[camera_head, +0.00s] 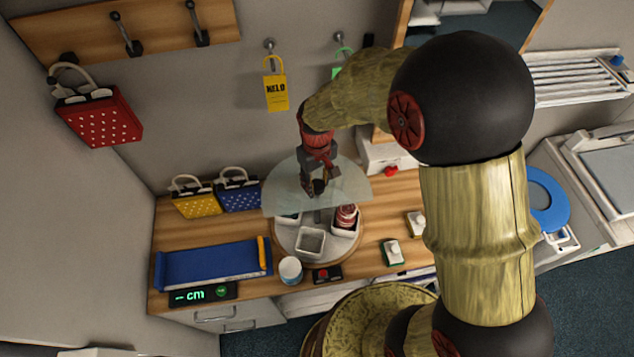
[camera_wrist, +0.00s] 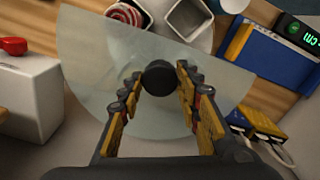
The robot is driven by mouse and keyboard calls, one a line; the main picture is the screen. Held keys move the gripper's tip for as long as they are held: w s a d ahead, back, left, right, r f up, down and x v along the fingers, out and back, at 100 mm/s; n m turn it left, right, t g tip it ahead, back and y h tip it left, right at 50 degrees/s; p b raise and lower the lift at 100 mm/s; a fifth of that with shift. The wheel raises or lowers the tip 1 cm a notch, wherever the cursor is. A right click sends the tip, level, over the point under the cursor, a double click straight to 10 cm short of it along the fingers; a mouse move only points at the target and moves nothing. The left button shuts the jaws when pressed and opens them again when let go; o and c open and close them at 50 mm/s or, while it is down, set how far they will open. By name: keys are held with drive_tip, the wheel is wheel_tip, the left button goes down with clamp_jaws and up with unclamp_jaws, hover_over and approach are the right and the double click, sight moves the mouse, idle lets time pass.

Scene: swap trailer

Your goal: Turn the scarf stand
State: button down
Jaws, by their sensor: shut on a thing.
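The scarf stand (camera_head: 284,241) is a round turntable on the wooden counter, with white square bins (camera_head: 311,242) on it. One bin holds a rolled red and white scarf (camera_head: 346,215), which also shows in the wrist view (camera_wrist: 126,14). A clear, part-round glass plate (camera_head: 280,194) sits above the bins; it fills the middle of the wrist view (camera_wrist: 90,60). A black round knob (camera_wrist: 160,77) stands at the plate's middle. My gripper (camera_head: 318,187) points down over the plate, and its fingers (camera_wrist: 158,84) are closed around the knob. My gripper hides the knob in the head view.
Left of the stand are a blue tray (camera_head: 210,264), a yellow bag (camera_head: 196,203) and a blue bag (camera_head: 238,196). A white cup (camera_head: 290,270) and a red-buttoned box (camera_head: 327,274) stand close in front. A white box (camera_head: 386,156) is behind right.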

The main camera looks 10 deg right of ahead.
drive_tip(key=shift+n+b, duration=0.3)
drive_tip(key=shift+n, duration=2.1)
drive_tip(key=c, duration=1.3)
unclamp_jaws()
drive_tip(key=shift+o, duration=0.2)
wheel_tip(320, 180, up, 12)
